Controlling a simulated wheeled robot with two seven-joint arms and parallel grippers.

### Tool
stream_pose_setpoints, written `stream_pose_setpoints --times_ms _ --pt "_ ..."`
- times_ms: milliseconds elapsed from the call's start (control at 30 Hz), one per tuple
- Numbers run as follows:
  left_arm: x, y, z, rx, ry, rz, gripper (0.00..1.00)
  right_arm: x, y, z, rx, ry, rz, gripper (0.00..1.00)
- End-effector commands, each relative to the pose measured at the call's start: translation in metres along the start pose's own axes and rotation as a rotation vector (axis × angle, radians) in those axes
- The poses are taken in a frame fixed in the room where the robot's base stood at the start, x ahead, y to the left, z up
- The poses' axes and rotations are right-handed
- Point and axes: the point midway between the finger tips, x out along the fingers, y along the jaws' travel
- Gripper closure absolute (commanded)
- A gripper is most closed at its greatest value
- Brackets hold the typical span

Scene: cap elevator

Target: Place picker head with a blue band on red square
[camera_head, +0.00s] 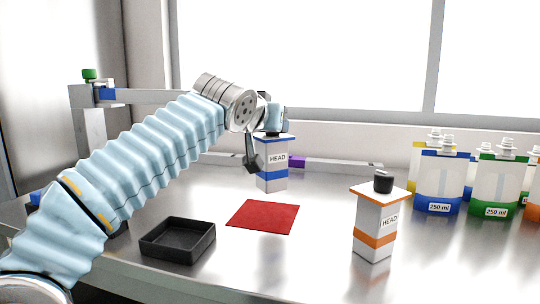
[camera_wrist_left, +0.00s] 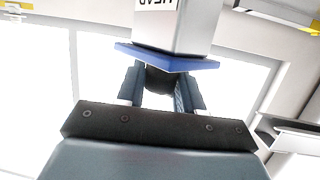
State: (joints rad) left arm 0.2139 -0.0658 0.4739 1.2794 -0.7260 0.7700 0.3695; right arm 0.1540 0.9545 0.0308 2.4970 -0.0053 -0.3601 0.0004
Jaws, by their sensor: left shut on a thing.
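The picker head with a blue band (camera_head: 271,170) is a white box labelled HEAD. It hangs upright behind and above the red square (camera_head: 263,217), which lies flat and bare on the table. My left gripper (camera_head: 272,128) is shut on its top knob. In the left wrist view my left gripper (camera_wrist_left: 162,88) clasps the dark knob under the blue plate of the picker head (camera_wrist_left: 168,53). A second picker head with an orange band (camera_head: 376,225) stands on the table to the right of the red square. My right gripper is not in view.
A black tray (camera_head: 178,240) sits left of the red square. Several 250 ml bags, including blue (camera_head: 439,183) and green (camera_head: 497,184), stand at the right. A grey frame with a rail (camera_head: 92,130) runs along the back. Table between red square and orange-banded head is clear.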

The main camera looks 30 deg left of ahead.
Motion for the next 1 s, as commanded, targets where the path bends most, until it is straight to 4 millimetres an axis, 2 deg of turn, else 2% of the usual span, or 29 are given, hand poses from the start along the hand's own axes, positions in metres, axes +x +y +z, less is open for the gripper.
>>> stream_pose_setpoints --times_ms 267,333,500,900,933,1000 --pt "0.023 -0.011 0.019 -0.001 -0.001 -0.001 1.0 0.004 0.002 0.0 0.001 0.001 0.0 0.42" --pt "0.032 -0.016 0.028 0.0 -0.001 -0.002 1.0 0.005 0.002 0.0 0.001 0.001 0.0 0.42" --pt "0.037 -0.014 0.05 0.001 0.002 0.0 1.0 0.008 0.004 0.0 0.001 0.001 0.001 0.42" --pt "0.039 -0.014 0.055 -0.001 0.003 0.001 1.0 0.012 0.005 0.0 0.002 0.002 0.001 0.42" --pt "0.039 -0.014 0.055 -0.001 0.0 0.001 0.61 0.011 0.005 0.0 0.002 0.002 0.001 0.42" --pt "0.039 -0.014 0.054 -0.001 0.0 0.001 0.5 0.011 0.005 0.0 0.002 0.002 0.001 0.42"
